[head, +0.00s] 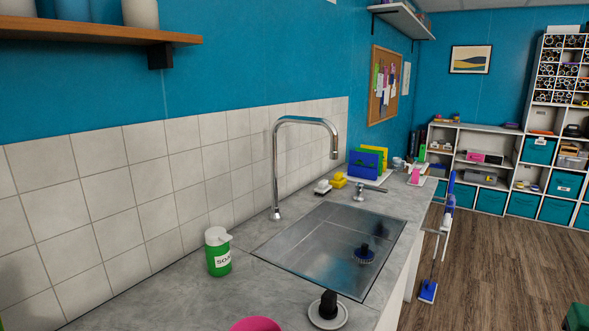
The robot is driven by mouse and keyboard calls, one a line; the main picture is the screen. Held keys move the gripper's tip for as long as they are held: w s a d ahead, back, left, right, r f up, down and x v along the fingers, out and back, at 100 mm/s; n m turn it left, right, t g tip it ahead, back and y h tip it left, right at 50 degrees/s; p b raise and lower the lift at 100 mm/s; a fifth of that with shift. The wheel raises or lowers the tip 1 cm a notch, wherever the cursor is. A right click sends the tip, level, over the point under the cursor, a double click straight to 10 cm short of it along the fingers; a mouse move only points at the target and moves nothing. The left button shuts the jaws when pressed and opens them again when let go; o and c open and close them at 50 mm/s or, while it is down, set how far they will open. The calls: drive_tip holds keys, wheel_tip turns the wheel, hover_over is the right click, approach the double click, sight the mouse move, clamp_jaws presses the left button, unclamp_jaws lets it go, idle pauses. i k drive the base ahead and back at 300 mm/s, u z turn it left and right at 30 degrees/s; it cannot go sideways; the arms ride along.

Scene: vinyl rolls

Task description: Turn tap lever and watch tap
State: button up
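A chrome gooseneck tap (275,170) rises from the grey counter behind the sink. Its spout arches to the right, over the sink. I see no water stream under the spout. A small chrome lever (372,187) stands on the counter at the far end of the sink, apart from the tap. It points roughly sideways, and its exact angle is hard to tell. The steel sink basin (318,235) lies below the tap. My gripper is not in view, and nothing touches the tap or lever.
A green soap bottle (218,252) stands left of the sink. A dark-handled item on a white dish (327,315) and a pink rim (256,325) are at the near edge. Sponges (338,180) lie near the lever. Floor (500,270) is open right.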

sight(360, 186)
drive_tip(key=z, duration=2.1)
drive_tip(key=i, duration=1.9)
drive_tip(key=u, duration=2.55)
